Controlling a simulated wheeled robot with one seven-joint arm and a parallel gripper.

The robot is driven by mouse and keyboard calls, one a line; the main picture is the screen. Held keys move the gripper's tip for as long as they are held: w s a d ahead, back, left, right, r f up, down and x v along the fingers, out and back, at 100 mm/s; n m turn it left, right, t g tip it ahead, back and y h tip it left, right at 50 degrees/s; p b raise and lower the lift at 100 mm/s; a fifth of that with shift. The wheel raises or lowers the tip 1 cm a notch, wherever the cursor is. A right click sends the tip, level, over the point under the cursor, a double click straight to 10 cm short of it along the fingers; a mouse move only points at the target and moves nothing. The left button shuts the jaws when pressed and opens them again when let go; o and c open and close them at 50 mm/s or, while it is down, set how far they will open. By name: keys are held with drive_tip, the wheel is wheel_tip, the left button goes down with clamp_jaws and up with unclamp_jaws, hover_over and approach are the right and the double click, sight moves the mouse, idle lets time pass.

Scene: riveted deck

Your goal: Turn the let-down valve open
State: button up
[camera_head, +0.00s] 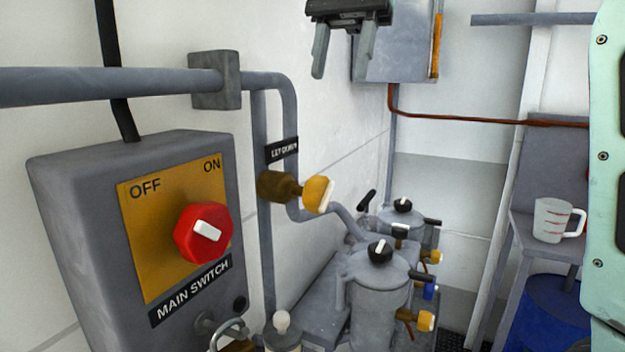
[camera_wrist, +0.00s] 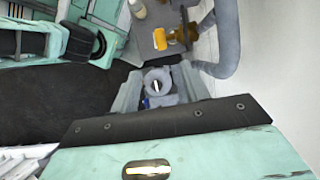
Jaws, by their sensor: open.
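The let-down valve has a yellow knob (camera_head: 318,193) with a pale bar on its face and a brass body (camera_head: 278,187). It sits on a grey pipe under a black label (camera_head: 282,150), left of centre in the head view.
A grey main switch box (camera_head: 85,215) with a red knob (camera_head: 202,233) stands at left. Grey pots (camera_head: 375,300) with black knobs stand below right of the valve. A horizontal pipe (camera_head: 130,82) crosses the upper left. A measuring cup (camera_head: 553,220) stands at right.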

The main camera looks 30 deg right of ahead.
sight(319, 186)
drive_tip(key=b+x, duration=0.3)
drive_tip(key=x, duration=1.4)
drive_tip(key=shift+f, duration=0.15)
drive_tip(key=c, duration=1)
